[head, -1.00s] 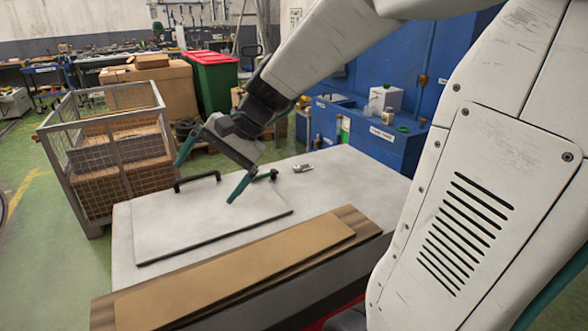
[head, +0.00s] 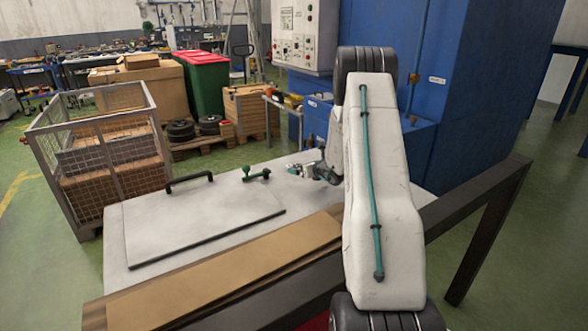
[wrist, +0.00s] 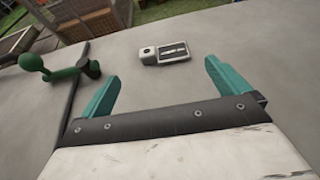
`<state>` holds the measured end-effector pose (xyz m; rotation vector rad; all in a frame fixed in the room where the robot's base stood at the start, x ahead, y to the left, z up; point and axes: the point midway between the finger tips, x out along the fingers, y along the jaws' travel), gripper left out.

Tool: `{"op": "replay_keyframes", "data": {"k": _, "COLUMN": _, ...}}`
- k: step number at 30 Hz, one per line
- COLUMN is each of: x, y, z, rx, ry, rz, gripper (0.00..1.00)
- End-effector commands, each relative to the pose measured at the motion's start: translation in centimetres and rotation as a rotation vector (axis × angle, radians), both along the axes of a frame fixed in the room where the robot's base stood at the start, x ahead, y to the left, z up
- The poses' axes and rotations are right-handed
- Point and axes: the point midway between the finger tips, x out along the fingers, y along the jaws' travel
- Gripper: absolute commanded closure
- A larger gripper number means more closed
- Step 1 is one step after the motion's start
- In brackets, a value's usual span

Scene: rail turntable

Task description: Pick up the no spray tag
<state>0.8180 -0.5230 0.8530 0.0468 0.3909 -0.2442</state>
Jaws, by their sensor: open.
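The no spray tag (wrist: 174,51) is a small pale plate with a round hole at one end and a dark marking on its face. It lies flat on the grey table top (wrist: 150,90). In the wrist view it is just beyond my gripper (wrist: 162,74), roughly centred between the two green fingers and apart from them. My gripper is open and empty. In the head view my gripper (head: 312,171) is low over the right part of the table, partly hidden by my arm. The tag (head: 294,170) shows only as a small pale shape beside it.
A green clamp (wrist: 60,70) stands left of my gripper on the edge of a flat panel (head: 190,220) with a black handle (head: 189,181). Brown boards (head: 230,262) lie along the table's front. A blue cabinet (head: 455,90) stands behind and right. Bare table surrounds the tag.

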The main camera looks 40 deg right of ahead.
Motion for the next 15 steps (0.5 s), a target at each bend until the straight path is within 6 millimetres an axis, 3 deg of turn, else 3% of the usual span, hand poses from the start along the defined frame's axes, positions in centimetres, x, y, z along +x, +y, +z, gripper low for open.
{"op": "replay_keyframes", "data": {"k": 15, "x": 5.8, "y": -2.0, "z": -2.7, "rx": 0.003, "ry": -0.001, "rz": -0.003, "gripper": 0.0}}
